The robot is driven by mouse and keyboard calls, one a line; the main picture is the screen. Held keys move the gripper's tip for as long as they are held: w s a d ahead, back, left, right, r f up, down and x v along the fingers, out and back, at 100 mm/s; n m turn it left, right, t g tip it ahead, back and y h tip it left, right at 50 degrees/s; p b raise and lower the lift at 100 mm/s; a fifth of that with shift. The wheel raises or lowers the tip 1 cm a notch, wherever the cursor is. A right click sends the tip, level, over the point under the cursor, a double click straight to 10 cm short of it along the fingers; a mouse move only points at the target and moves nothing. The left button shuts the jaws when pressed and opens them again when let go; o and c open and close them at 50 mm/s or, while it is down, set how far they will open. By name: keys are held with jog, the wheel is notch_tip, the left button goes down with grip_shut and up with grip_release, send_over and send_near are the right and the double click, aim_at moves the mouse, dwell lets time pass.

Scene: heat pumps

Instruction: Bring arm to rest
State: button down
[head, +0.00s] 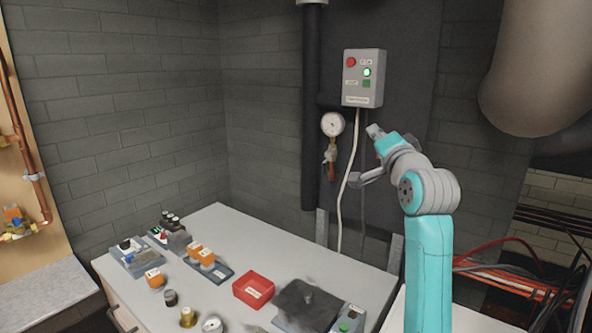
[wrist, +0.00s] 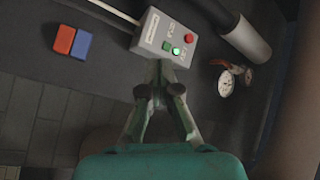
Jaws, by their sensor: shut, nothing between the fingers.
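My arm stands raised at the right of the head view, its turquoise links bent at the elbow. My gripper (wrist: 160,95) shows in the wrist view with its fingertips together and nothing between them. In the wrist view it points toward a grey control box (wrist: 165,40) with a red button, a lit green lamp and a green button. In the head view the control box (head: 363,78) hangs on the dark wall panel, above and to the left of my arm. I cannot tell from these views how far the fingertips are from the box.
A pressure gauge (head: 332,124) on a pipe is left of my arm. A large grey pipe (head: 545,65) and loose red and black cables (head: 510,265) are at the right.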

jog(key=s+f+n+g+h, duration=0.1)
jog(key=s+f, duration=0.4)
jog(key=f, duration=0.7)
jog(key=s+f+n, duration=0.1)
jog(key=s+f, duration=0.4)
jog(key=f, duration=0.7)
jog(key=s+f+g+h, duration=0.1)
jog(key=s+f, duration=0.4)
jog(key=f, duration=0.8)
jog(key=s+f+n+g, duration=0.1)
jog(key=s+f, duration=0.5)
jog(key=s, duration=0.4)
jog(key=s+f+n, duration=0.2)
jog(key=s+f, duration=0.5)
jog(key=s, duration=0.2)
jog(key=s+r+n+g, duration=0.2)
jog(key=s+n, duration=0.2)
jog(key=s, duration=2.7)
jog(key=shift+d+n, duration=0.25)
jog(key=shift+n, duration=0.05)
jog(key=shift+a+r, duration=0.1)
jog(key=shift+a, duration=0.05)
